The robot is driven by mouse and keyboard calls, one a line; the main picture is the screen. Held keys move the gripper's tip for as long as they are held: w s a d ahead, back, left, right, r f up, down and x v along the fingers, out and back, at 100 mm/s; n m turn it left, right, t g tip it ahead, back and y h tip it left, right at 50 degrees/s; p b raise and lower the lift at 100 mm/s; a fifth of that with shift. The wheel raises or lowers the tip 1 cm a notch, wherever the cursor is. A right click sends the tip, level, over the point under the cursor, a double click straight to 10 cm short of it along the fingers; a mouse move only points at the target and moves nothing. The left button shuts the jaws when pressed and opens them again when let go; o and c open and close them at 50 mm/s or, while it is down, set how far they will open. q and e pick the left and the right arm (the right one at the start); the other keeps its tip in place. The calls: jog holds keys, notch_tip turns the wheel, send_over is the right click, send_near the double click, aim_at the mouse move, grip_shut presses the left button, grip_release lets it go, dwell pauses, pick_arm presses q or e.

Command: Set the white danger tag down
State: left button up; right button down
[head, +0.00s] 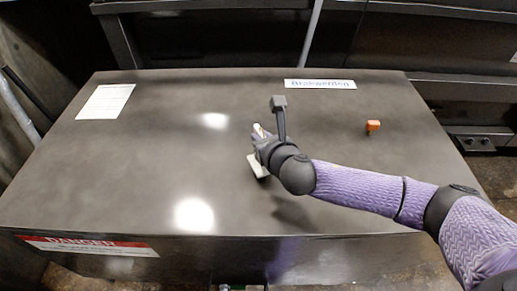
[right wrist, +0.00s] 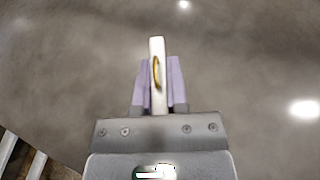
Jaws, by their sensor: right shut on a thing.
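The white danger tag (right wrist: 157,45) stands edge-on between the two purple fingers of my right gripper (right wrist: 159,85) in the right wrist view. A yellow ring shows on its face. In the head view the gripper (head: 258,138) is over the middle of the dark metal top (head: 130,170), and a small pale end of the tag (head: 258,129) shows at the fingers. The gripper is shut on the tag. The wrist hides much of the tag, and I cannot tell whether it touches the surface. My left gripper is not in view.
An orange block (head: 373,126) sits to the right on the top. A white sheet (head: 105,102) lies at the far left, and a lettered label (head: 320,84) lies at the back. A red-and-white danger sign (head: 90,246) is on the front face. The left half is mostly clear.

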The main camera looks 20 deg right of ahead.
notch_tip(320, 180, down, 3)
jog(key=shift+r+b, duration=0.2)
jog(key=shift+b, duration=0.2)
jog(key=shift+r, duration=0.1)
jog(key=c, duration=0.7)
grip_release()
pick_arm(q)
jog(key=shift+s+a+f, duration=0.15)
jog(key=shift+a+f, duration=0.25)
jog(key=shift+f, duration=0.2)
pick_arm(e)
jog(key=shift+o, duration=0.2)
jog(key=shift+r, duration=0.1)
pick_arm(q)
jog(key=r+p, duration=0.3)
jog(key=p, duration=0.1)
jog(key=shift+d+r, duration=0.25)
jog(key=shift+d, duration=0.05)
pick_arm(e)
jog(key=v, duration=1.2)
